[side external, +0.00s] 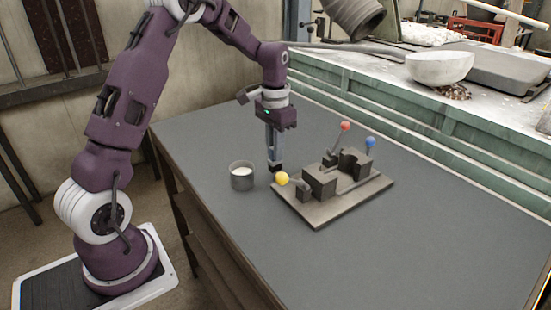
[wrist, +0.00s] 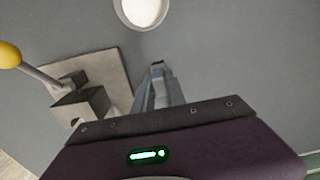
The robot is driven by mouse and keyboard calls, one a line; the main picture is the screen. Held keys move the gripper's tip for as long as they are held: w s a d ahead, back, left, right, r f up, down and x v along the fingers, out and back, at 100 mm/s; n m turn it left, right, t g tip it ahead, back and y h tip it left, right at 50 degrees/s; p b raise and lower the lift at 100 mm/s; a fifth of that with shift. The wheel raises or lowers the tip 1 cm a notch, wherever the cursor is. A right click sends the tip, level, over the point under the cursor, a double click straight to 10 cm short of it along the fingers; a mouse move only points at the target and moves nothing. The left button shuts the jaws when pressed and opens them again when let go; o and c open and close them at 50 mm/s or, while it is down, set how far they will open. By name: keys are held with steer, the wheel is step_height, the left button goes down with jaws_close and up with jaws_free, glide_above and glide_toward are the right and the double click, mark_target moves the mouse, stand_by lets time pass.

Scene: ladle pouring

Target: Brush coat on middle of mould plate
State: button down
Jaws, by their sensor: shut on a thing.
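The mould plate (side external: 323,217) is a flat grey-brown board on the table, carrying dark blocks; part of it shows in the wrist view (wrist: 108,67). It has levers with a yellow knob (side external: 282,178), a red knob (side external: 346,126) and a blue knob (side external: 370,141). A grey cup (side external: 242,183) with white contents (wrist: 142,10) stands left of the plate. My gripper (side external: 274,160) points down between the cup and the plate's left corner. Its long fingers are together on a small dark piece (side external: 275,168) at their tips. I cannot tell whether this is a brush or whether it touches the table.
The grey table top (side external: 430,230) is clear to the front and right. A green-sided bench (side external: 400,110) runs along the back, bearing a white bowl (side external: 440,67) and grey trays. A dark metal vessel (side external: 355,14) hangs over the bench.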

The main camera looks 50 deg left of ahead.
steer(key=shift+r, duration=0.1)
step_height(320, 180, up, 6)
steer(key=shift+f, duration=0.1)
stand_by(0.6)
steer(key=s, duration=1)
steer(key=shift+r, duration=0.25)
steer(key=shift+f, duration=0.15)
stand_by(0.3)
steer(key=shift+f, duration=1)
